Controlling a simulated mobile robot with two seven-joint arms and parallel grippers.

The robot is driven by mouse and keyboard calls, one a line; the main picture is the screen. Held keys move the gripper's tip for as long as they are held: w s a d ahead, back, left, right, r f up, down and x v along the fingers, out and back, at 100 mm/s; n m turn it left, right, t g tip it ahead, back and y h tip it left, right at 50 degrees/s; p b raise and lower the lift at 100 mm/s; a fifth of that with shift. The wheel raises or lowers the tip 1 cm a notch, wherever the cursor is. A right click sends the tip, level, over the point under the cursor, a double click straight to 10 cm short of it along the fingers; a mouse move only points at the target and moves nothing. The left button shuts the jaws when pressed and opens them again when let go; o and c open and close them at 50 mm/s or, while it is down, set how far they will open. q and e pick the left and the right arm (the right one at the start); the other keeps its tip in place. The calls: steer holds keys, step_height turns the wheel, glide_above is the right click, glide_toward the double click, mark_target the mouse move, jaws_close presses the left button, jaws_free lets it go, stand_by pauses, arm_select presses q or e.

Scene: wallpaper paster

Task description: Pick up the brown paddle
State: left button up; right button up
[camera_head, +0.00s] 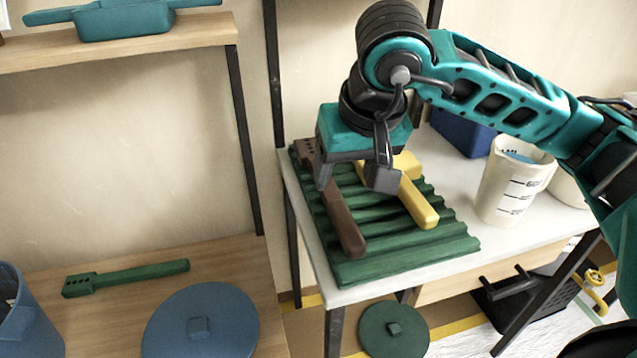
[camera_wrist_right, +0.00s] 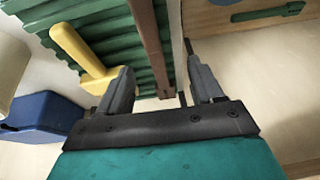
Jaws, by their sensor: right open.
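The brown paddle (camera_head: 344,224) lies on a green ribbed mat (camera_head: 440,246) on the white table, its handle toward the front and its holed end at the back left. It also shows in the right wrist view (camera_wrist_right: 147,36), running down toward the space between the fingers. My right gripper (camera_head: 352,181) is open and empty, pointing down above the paddle's rear half and hiding part of it. In the right wrist view the fingers (camera_wrist_right: 158,76) stand apart, with the paddle's end seen between them. Contact cannot be told. My left gripper is not in view.
A yellow paddle (camera_head: 419,204) lies close right of the brown one on the mat. A white measuring beaker (camera_head: 512,182) and a blue box (camera_head: 462,135) stand at right. A green paddle (camera_head: 125,277) and a blue round lid (camera_head: 200,335) lie on the left wooden shelf.

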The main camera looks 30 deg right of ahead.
steer(key=b, duration=0.2)
glide_above(341, 210)
steer(key=s, duration=0.2)
steer(key=f, duration=0.6)
steer(key=shift+w+a+f, duration=0.2)
steer(key=shift+w+a, duration=0.05)
steer(key=shift+a, duration=0.1)
steer(key=x, duration=0.3)
steer(key=b+x, duration=0.1)
steer(key=shift+s+d+f, duration=0.2)
steer(key=shift+f, duration=0.25)
steer(key=shift+w+f, duration=0.2)
steer(key=shift+f, duration=0.2)
steer(key=c, duration=0.4)
steer(key=shift+r, duration=0.1)
steer(key=c, duration=0.7)
